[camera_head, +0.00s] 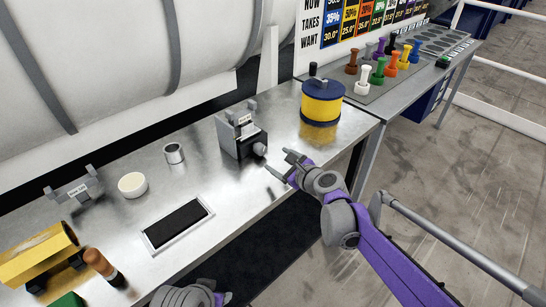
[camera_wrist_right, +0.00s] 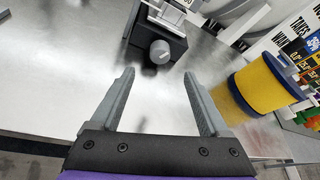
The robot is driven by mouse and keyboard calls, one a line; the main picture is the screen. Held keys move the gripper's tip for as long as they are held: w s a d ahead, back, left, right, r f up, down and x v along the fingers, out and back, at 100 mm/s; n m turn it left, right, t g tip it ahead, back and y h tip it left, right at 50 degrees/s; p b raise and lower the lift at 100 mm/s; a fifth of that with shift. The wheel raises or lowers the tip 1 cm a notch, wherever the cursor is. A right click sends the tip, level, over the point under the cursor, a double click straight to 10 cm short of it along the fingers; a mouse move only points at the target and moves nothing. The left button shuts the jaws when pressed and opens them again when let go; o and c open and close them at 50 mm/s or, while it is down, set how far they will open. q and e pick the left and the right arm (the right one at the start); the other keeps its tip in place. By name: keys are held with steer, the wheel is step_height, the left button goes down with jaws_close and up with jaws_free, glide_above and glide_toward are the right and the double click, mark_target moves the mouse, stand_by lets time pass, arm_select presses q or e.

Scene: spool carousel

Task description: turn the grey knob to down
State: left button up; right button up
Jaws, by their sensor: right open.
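The grey knob (camera_head: 259,149) sits on the front of a dark box (camera_head: 240,141) on the metal bench. In the right wrist view the knob (camera_wrist_right: 160,51) is ahead of my fingers, a little above the middle of the gap. Its pointer direction is too small to tell. My right gripper (camera_head: 282,165) is open and empty, in front of the knob and apart from it. Its two fingers (camera_wrist_right: 160,95) are spread wide in the wrist view. At the bottom of the head view part of my left arm shows, but its fingers do not.
A yellow and blue spool (camera_head: 321,103) stands right of the box. A metal cup (camera_head: 174,153), a white bowl (camera_head: 132,185) and a black pad (camera_head: 177,223) lie to the left. Colored pegs (camera_head: 377,72) stand on the far table. The bench before the knob is clear.

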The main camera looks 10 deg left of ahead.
mark_target(263, 150)
steer(key=shift+s+d+r, duration=0.1)
steer(key=shift+s+d, duration=0.1)
steer(key=shift+w, duration=0.1)
steer(key=shift+w+d+m+g+y, duration=0.25)
steer(key=shift+w+m+g+y, duration=0.4)
steer(key=shift+m, duration=0.55)
steer(key=shift+w+d+m+g+y, duration=0.25)
steer(key=shift+w+d+m+g, duration=0.15)
steer(key=shift+w+m+g, duration=0.45)
steer(key=shift+a+m, duration=0.1)
steer(key=shift+m, duration=0.25)
steer(key=p+x, duration=0.1)
steer(key=x, duration=0.9)
steer(key=shift+a, duration=0.25)
